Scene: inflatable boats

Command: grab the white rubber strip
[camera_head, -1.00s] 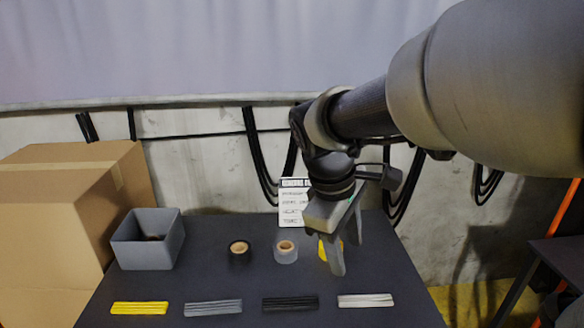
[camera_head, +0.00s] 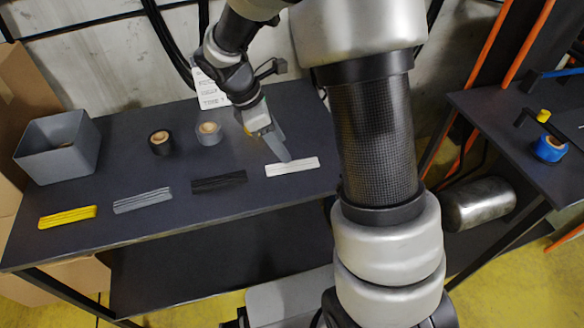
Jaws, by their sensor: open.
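The white rubber strip (camera_head: 292,167) lies flat near the front right edge of the dark table (camera_head: 130,196). My gripper (camera_head: 282,156) points down just behind the strip, its fingertips close to the strip's far edge. In this view I cannot tell whether they touch it. The jaws are open, with nothing seen between them.
Black (camera_head: 219,182), grey (camera_head: 143,200) and yellow (camera_head: 68,216) strips lie left along the front edge. Black tape (camera_head: 161,143) and grey tape (camera_head: 208,133) stand behind. A grey bin (camera_head: 58,147) is at the left. Another table (camera_head: 500,125) with blue tape (camera_head: 549,148) is at the right.

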